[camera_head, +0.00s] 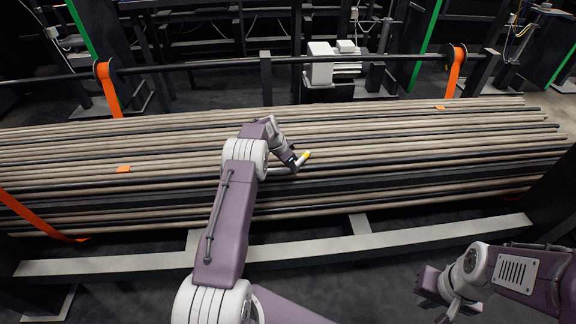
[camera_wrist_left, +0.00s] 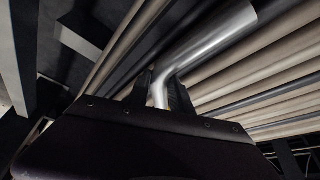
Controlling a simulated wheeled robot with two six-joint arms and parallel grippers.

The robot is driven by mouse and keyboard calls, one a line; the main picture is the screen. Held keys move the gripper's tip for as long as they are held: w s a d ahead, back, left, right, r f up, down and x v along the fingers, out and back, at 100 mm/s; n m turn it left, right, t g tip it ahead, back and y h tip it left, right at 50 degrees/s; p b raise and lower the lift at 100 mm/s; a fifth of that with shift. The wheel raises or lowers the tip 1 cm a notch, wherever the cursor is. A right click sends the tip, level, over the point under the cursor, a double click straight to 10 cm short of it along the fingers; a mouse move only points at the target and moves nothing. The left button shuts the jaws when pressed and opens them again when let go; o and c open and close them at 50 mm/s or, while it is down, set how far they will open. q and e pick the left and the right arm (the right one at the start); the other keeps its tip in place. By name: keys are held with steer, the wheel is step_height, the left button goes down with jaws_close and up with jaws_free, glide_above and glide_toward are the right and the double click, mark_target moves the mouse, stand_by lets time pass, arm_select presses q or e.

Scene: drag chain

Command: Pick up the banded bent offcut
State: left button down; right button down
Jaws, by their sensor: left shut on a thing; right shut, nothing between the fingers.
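The bent offcut (camera_head: 299,162) is a short pale metal pipe with a yellow band at its upper right end. It shows at my left gripper (camera_head: 292,166), above the bundle of long bars. In the left wrist view the bent offcut (camera_wrist_left: 212,42) is a shiny grey tube with a bend near the fingers. My left gripper (camera_wrist_left: 163,92) is shut on its lower part there, and the tube's long leg points to the upper right. My right gripper (camera_head: 446,312) is shut and empty at the lower right, far from the offcut.
Long brown and black bars (camera_head: 420,150) lie across the rack behind the front rail (camera_head: 400,235). Orange straps (camera_head: 456,72) hang at the back rail, and another strap (camera_head: 35,218) is at the left. Dark floor is free in front of the rail.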

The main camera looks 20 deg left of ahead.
mark_target(284, 170)
arm_select(q)
steer(key=c, duration=1.1)
jaws_free()
steer(key=p+v, duration=0.4)
steer(key=v, duration=0.4)
steer(key=shift+w+p, duration=0.1)
steer(key=shift+p, duration=0.2)
steer(key=shift+s+r, duration=0.25)
steer(key=shift+r, duration=0.2)
